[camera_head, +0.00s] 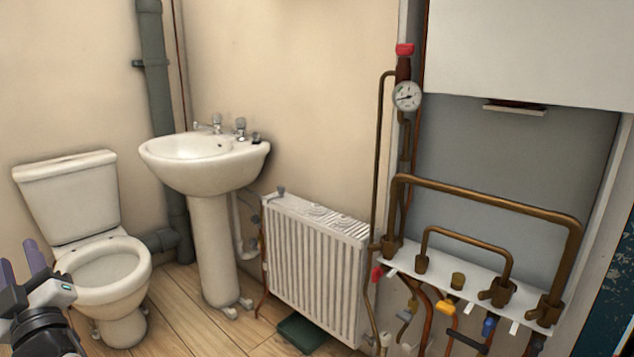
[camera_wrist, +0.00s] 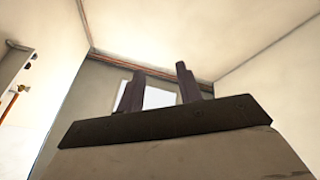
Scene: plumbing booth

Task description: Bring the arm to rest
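My gripper (camera_head: 22,264) shows at the lower left of the head view, in front of the toilet. Its two purple-grey fingers point up and stand apart with nothing between them. In the wrist view my gripper (camera_wrist: 158,88) also shows two fingers spread apart and empty. Behind them are a wall, a pale window-like panel (camera_wrist: 160,95) and the ceiling edge. The rest of my arm is mostly outside the head view.
A toilet (camera_head: 100,270) stands behind my gripper. Right of it are a pedestal sink (camera_head: 210,170), a white radiator (camera_head: 310,265) and copper pipework (camera_head: 490,205) with a gauge (camera_head: 407,96). A green box (camera_head: 302,333) lies on the wooden floor (camera_head: 185,320), which is partly clear.

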